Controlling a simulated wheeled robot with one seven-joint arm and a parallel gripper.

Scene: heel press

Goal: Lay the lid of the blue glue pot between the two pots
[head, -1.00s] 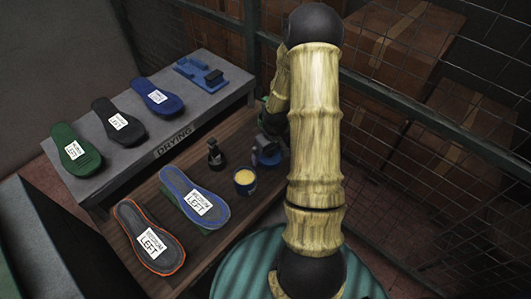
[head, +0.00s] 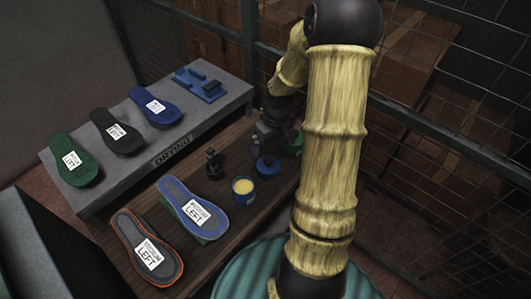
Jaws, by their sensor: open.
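The blue glue pot (head: 244,192) stands open on the brown bench, with yellow glue showing inside. Its blue lid (head: 267,167) lies on the bench just behind and to the right of it, knob up, apart from the pot. The green pot (head: 293,145) stands farther back to the right, partly hidden by my arm. The lid lies between the two pots. My gripper (head: 268,137) is open and empty, behind the lid and clear of it, beside the green pot. Its fingertips are small and dark here.
A dark bottle (head: 213,163) stands left of the blue pot. A blue-rimmed sole (head: 194,208) and an orange-rimmed sole (head: 147,247) lie at the front. The grey drying shelf (head: 172,151) holds several soles and a blue fixture (head: 201,84). A wire fence runs behind.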

